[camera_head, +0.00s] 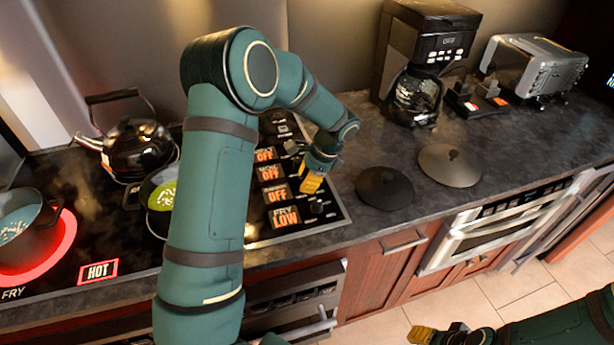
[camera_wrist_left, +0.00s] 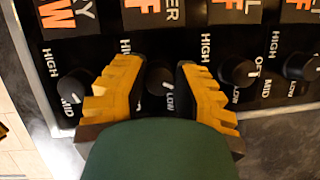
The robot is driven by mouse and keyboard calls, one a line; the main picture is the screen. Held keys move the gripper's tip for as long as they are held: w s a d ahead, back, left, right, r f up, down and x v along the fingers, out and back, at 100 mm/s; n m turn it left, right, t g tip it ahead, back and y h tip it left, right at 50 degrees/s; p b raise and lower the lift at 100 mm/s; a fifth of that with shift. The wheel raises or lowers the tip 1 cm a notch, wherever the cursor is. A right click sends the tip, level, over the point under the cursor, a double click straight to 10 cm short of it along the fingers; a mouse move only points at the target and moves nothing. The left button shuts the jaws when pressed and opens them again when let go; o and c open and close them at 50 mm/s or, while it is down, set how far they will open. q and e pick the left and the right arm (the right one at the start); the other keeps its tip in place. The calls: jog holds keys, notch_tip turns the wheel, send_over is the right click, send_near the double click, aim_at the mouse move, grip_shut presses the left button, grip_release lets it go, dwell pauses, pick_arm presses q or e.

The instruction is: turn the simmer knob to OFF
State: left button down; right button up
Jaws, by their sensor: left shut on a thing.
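The simmer knob (camera_wrist_left: 158,80) is a black dial with a white pointer mark, second from the left in the wrist view's row. My left gripper (camera_head: 312,183) is over the control panel (camera_head: 333,214); in the wrist view its yellow fingers (camera_wrist_left: 160,92) stand on both sides of the knob and are shut on it. The mark points down toward the LOW side. The simmer display (camera_head: 277,193) reads OFF in orange; its word is partly cut off in the wrist view. My right gripper (camera_head: 423,334) is low at the right, away from the panel.
The fry knob (camera_wrist_left: 72,87) and another knob (camera_wrist_left: 238,72) flank the fingers closely. The fry display (camera_head: 284,217) reads LOW. A pot (camera_head: 28,225) sits on a glowing burner; a kettle (camera_head: 138,148) stands behind. Two dark lids (camera_head: 385,188) (camera_head: 449,165) lie right of the panel.

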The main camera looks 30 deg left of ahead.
pick_arm(q)
jog(key=n+h, duration=0.1)
jog(key=n, duration=0.1)
jog(key=n+g+p, duration=0.1)
jog(key=n, duration=0.2)
jog(key=shift+s+f+h+p, duration=0.1)
jog(key=shift+f+h+p, duration=0.05)
jog(key=shift+h+p, duration=0.2)
jog(key=shift+n, duration=0.3)
jog(key=c, duration=0.7)
grip_release()
jog(key=v, duration=1.2)
jog(key=shift+w+a, duration=0.1)
jog(key=shift+w, duration=0.1)
